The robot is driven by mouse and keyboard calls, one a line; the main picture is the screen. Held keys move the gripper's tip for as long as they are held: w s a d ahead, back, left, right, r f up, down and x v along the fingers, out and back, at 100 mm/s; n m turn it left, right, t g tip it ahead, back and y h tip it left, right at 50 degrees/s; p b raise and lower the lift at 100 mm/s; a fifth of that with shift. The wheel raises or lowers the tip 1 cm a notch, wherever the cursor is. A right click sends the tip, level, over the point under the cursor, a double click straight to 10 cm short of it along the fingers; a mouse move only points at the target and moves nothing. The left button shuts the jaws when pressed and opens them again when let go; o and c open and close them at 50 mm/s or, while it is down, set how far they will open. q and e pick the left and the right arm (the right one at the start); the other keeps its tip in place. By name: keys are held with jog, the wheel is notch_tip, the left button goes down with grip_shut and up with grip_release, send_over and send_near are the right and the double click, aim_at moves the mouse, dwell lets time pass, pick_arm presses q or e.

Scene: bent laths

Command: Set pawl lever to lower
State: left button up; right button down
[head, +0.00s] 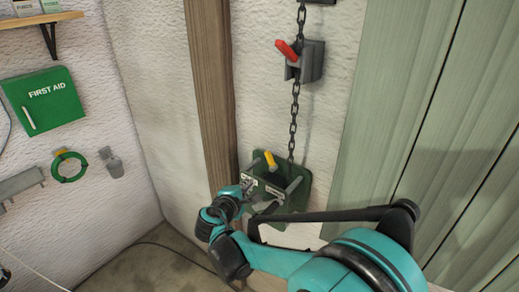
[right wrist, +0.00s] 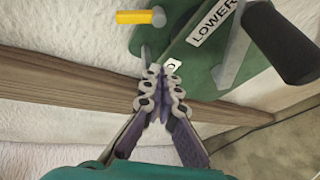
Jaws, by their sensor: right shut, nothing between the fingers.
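The yellow-tipped lever (head: 270,160) stands out at the upper edge of the green wall plate (head: 301,186), pointing up and slightly left. In the right wrist view the lever (right wrist: 135,17) shows at the top, with a grey round end. A white label reading LOWER (right wrist: 212,25) is on the green plate (right wrist: 185,52), and part of a second white label (right wrist: 173,64) shows just beyond my fingertips. My right gripper (head: 247,190) is at the plate's left side, below the lever and apart from it. It is shut and empty, with fingertips together in the right wrist view (right wrist: 160,88). My left gripper is out of view.
A black crank handle (right wrist: 284,42) and grey pegs stand out from the plate. A chain (head: 295,105) hangs above it, past a grey block with a red lever (head: 287,49). A wooden post (head: 213,85) runs left of the plate. A first aid box (head: 43,100) hangs farther left.

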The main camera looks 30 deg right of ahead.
aim_at(271, 161)
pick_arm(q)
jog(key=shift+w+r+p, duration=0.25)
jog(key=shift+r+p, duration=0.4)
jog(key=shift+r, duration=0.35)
pick_arm(e)
jog(key=w+r+n, duration=0.1)
jog(key=w, duration=0.1)
jog(key=w+r+n+t+h, duration=0.1)
jog(key=w+r, duration=0.1)
jog(key=shift+a+h, duration=0.1)
jog(key=shift+h, duration=0.2)
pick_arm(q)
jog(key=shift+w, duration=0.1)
pick_arm(e)
jog(key=shift+f, duration=0.1)
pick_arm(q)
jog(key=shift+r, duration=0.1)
pick_arm(e)
jog(key=w+d, duration=0.3)
jog(key=d, duration=0.6)
jog(key=shift+r, duration=0.2)
